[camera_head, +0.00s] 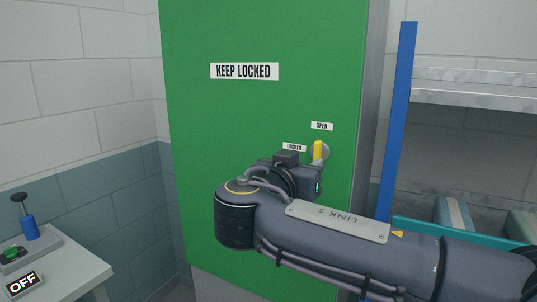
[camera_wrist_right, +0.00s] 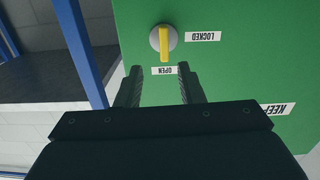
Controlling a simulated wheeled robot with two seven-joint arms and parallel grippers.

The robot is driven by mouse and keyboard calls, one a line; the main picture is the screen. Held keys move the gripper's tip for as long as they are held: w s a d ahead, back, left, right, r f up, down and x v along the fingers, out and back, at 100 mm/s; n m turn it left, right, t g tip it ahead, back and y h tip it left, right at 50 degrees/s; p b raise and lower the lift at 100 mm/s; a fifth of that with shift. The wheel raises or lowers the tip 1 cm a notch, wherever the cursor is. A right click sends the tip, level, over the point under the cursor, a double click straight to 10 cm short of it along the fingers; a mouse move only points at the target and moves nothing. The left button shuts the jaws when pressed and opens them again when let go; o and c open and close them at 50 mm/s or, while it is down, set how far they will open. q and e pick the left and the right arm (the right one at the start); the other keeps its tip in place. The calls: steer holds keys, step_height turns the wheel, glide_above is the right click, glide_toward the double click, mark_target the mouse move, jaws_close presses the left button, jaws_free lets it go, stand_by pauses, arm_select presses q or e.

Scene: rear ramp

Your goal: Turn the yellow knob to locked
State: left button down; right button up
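The yellow knob (camera_head: 318,151) sits on a round grey base on the green door (camera_head: 260,115). Its handle stands upright, pointing at the OPEN label (camera_head: 321,126); the LOCKED label (camera_head: 293,147) is to its left. In the right wrist view the knob (camera_wrist_right: 164,42) shows turned over, its handle pointing to the OPEN label (camera_wrist_right: 164,71). My right gripper (camera_wrist_right: 161,70) is open and empty, its two fingers apart and short of the knob in that picture. In the head view my right wrist hides the fingers. My left gripper is out of view.
A KEEP LOCKED sign (camera_head: 244,71) is higher on the door. A blue post (camera_head: 398,120) and metal shelves (camera_head: 470,90) stand right of it. A small table (camera_head: 60,272) at lower left holds a green button and a blue-based lever, with an OFF label.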

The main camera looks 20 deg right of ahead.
mark_target(316, 147)
steer(key=p+x, duration=0.1)
steer(key=x, duration=0.2)
steer(key=r+p+x, duration=0.1)
steer(key=x, duration=0.2)
steer(key=shift+w+a+r+p, duration=0.15)
steer(key=shift+w+p, duration=0.1)
steer(key=shift+p, duration=0.05)
steer(key=shift+x, duration=0.75)
jaws_close()
